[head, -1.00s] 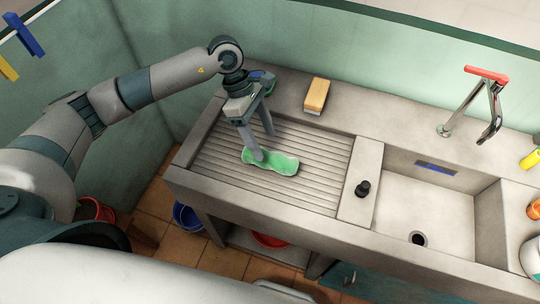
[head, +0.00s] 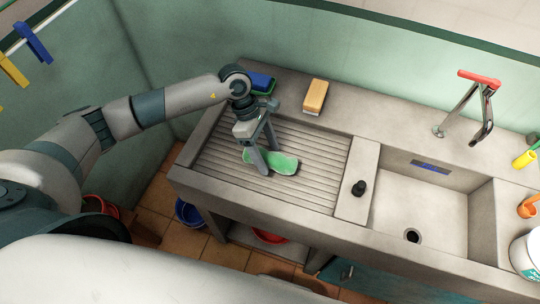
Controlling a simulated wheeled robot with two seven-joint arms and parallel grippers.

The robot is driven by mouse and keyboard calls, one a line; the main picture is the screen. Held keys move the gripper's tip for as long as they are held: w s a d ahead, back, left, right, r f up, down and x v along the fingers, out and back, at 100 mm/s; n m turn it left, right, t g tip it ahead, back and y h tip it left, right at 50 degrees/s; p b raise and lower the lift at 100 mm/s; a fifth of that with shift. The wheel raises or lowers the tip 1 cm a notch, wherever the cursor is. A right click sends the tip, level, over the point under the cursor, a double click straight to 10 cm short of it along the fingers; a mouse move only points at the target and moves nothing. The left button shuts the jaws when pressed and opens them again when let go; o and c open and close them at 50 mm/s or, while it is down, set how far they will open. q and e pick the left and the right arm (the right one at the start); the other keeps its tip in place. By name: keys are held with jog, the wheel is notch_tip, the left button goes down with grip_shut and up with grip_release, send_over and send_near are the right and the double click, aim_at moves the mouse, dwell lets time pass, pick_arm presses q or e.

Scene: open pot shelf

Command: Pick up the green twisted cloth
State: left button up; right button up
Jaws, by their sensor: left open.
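The green twisted cloth (head: 284,164) lies on the ribbed drainboard (head: 311,184), left of the sink. My left gripper (head: 268,158) is open and points down at the cloth's left part. One finger stands in front of the cloth and hides some of it. The other finger is behind it, near the cloth's far side. I cannot tell whether the fingers touch the cloth. My right gripper is not in view.
A sponge-like orange block (head: 315,97) and a blue and green block (head: 262,82) sit on the back ledge. A black knob or plug (head: 359,188) stands on the divider beside the sink basin (head: 420,210). The tap (head: 480,105) rises behind the basin.

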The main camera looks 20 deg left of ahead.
aim_at(272, 156)
pick_arm(q)
jog(key=shift+d+f, duration=0.1)
jog(key=shift+f, duration=0.1)
dwell(0.3)
jog(key=c, duration=1.4)
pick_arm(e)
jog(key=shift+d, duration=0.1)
pick_arm(q)
jog(key=shift+r, duration=0.15)
